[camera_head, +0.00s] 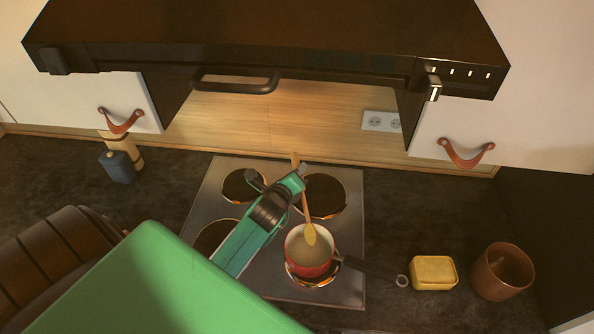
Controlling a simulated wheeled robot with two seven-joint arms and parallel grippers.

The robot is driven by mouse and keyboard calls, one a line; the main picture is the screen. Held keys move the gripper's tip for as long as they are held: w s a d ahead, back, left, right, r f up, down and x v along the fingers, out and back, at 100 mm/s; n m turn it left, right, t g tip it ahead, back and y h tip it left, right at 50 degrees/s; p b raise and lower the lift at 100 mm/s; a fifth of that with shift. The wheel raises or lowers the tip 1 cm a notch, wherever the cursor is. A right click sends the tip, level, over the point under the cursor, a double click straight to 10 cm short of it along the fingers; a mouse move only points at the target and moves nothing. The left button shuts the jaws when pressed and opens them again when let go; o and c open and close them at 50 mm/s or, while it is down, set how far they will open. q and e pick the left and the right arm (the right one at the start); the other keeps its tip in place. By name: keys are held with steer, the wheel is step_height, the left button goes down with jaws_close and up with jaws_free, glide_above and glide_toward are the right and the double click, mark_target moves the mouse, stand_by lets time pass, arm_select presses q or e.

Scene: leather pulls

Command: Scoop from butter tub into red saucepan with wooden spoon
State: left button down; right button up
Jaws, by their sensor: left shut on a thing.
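The red saucepan (309,264) stands on the front right hotplate, its dark handle (372,272) pointing right. Its inside looks pale brown. My left gripper (297,184) is shut on the wooden spoon (306,208), gripping its shaft behind the pan. The spoon slants down toward the camera, and its yellowish bowl end (310,236) is over the pan's far part. I cannot tell whether it touches the contents. The yellow butter tub (433,273) sits on the counter right of the pan handle. My right gripper is not in view.
A brown pot (502,272) stands right of the tub. A blue bottle (117,167) and a beige shaker (126,147) stand at the back left. The black range hood (270,40) overhangs the hob (349,235). The dark counter behind the tub is clear.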

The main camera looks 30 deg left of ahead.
arm_select(q)
steer(key=shift+d, duration=0.1)
steer(key=shift+r, duration=0.1)
stand_by(0.3)
steer(key=shift+f+t, duration=0.3)
steer(key=shift+n+t+h+b, duration=0.5)
steer(key=shift+t+h+b, duration=0.2)
steer(key=shift+b, duration=0.5)
steer(key=shift+r, duration=0.2)
